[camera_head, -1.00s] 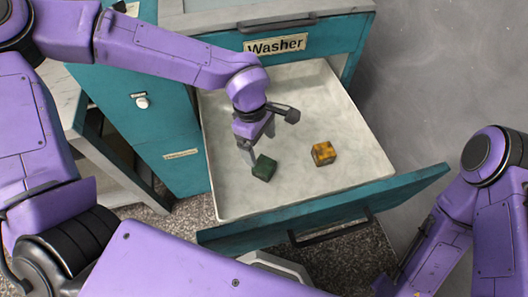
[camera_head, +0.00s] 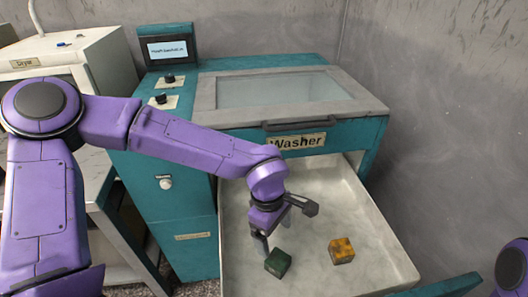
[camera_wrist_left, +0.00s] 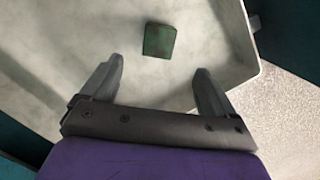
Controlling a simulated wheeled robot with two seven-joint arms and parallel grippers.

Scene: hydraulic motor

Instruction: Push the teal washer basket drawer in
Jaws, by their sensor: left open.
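The washer basket drawer (camera_head: 350,205) is pulled out below the teal washer (camera_head: 190,215). It is a pale tray with a teal front panel (camera_head: 440,287), mostly cut off at the bottom of the head view. A dark green cube (camera_head: 278,263) and a rusty orange cube (camera_head: 341,251) lie in the tray. My left gripper (camera_head: 268,245) points down over the tray, beside the green cube. In the left wrist view, the left gripper (camera_wrist_left: 158,80) is open with nothing between its fingers, and the green cube (camera_wrist_left: 159,41) lies beyond the fingertips. My right gripper is out of view.
A glass-topped lid with a dark handle (camera_head: 300,123) sits above the drawer. A small display (camera_head: 167,50) and knobs are on the washer's left. A dryer (camera_head: 60,60) stands at the far left. A grey wall is on the right.

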